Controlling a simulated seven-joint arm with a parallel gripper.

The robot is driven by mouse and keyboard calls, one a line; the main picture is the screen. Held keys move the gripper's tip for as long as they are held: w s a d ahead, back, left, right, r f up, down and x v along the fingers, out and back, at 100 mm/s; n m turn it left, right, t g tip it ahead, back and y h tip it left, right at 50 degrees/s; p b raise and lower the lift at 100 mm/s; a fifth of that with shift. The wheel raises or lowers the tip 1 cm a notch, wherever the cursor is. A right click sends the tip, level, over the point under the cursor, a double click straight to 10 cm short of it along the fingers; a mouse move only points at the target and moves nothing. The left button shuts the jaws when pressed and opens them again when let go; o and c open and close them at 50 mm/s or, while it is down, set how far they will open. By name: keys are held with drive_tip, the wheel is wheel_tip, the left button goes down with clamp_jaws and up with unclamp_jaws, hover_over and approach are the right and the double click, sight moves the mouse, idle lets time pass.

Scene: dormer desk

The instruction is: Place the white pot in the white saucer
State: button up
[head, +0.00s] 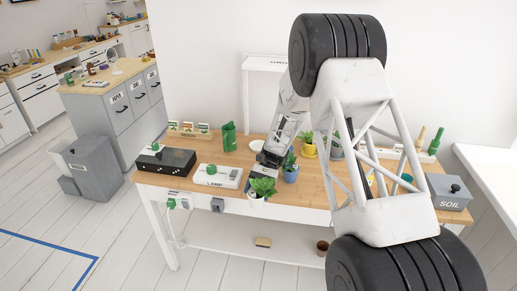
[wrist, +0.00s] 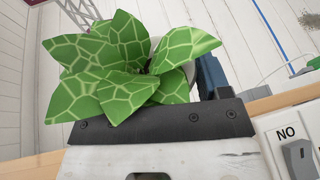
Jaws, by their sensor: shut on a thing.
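The white pot (head: 257,201) holds a plant with broad green leaves and shows at the desk's front edge in the head view. My gripper (head: 262,178) is shut on it from the desk side. In the wrist view the pale-veined leaves (wrist: 135,70) fill the space beyond my gripper (wrist: 155,118) and hide most of the pot. Floor shows beyond the leaves there, so the pot appears to be out past the desk edge.
A blue pot (head: 291,174) with a plant stands just right of my gripper, with a yellow pot (head: 308,150) behind. A white LAMP box (head: 218,177) and a black box (head: 166,160) lie left. A grey SOIL bin (head: 449,192) is far right.

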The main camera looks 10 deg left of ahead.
drive_tip(key=w+a+r+m+t+y, duration=0.1)
drive_tip(key=m+y, duration=0.1)
drive_tip(key=w+a+r+m+t+y, duration=0.1)
drive_tip(key=w+m+y, duration=0.1)
drive_tip(key=w+a+r+m+t+y, duration=0.1)
drive_tip(key=w+m+y, duration=0.1)
drive_tip(key=shift+w, duration=0.1)
drive_tip(key=w+d+r+m+t+y, duration=0.1)
drive_tip(key=w+m+t+y, duration=0.1)
drive_tip(key=w+m+t, duration=0.3)
drive_tip(key=w+d+r+m+t+y, duration=0.1)
drive_tip(key=w+d+m+t+y, duration=0.1)
drive_tip(key=w+m+t, duration=0.4)
drive_tip(key=w+t, duration=0.1)
drive_tip(key=w, duration=0.4)
drive_tip(key=shift+w, duration=0.15)
hover_over(261, 147)
drive_tip(key=shift+f, duration=0.65)
drive_tip(key=shift+f, duration=0.1)
drive_tip(key=shift+s+f, duration=0.2)
drive_tip(key=shift+f, duration=1.45)
